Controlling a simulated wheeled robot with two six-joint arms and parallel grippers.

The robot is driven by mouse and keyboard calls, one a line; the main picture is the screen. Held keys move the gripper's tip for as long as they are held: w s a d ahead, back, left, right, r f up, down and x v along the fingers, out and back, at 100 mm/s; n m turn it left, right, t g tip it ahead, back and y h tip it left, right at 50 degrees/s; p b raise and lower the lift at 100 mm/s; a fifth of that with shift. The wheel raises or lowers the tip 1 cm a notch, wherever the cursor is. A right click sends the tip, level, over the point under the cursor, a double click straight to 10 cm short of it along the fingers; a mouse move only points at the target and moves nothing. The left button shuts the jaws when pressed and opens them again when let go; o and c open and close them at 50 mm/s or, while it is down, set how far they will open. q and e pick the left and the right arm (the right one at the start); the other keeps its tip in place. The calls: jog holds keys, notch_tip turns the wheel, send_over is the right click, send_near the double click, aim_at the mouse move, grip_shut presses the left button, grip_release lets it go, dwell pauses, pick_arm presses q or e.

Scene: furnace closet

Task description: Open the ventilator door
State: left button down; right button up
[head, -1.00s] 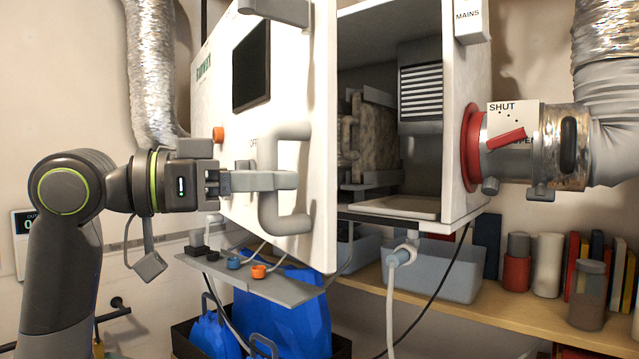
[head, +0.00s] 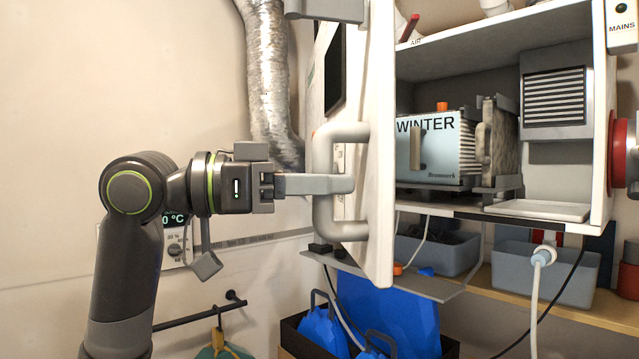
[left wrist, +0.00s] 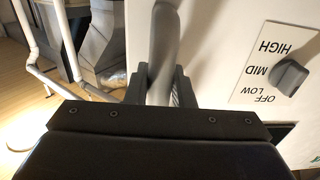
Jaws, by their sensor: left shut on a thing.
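The white ventilator door (head: 378,230) stands swung wide open to the left, seen nearly edge-on in the head view. Its grey bar handle (head: 326,195) is on its outer face. My left gripper (head: 345,184) is shut on the handle's upright bar, which also shows between the fingers (left wrist: 161,85) in the left wrist view. The ventilator housing (head: 598,110) is open. Inside are a light blue block marked WINTER (head: 435,150), a dusty filter (head: 500,140) and a louvred grille (head: 553,97). My right gripper is not in view.
A wooden shelf with grey bins (head: 540,272) lies below the housing. Blue jugs (head: 320,330) stand in a black tray at the floor. A silver duct (head: 270,80) hangs behind the door. A dial marked OFF, LOW, MID, HIGH (left wrist: 290,76) is beside the handle.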

pick_arm(q)
jog(key=shift+r, duration=0.1)
jog(key=c, duration=1.3)
grip_release()
jog(key=shift+d, duration=0.1)
jog(key=shift+a+b, duration=0.35)
jog(key=shift+a, duration=0.35)
jog(key=b+v, duration=0.5)
jog(key=v, duration=1.1)
jog(key=shift+s, duration=0.25)
jog(key=shift+w, duration=0.1)
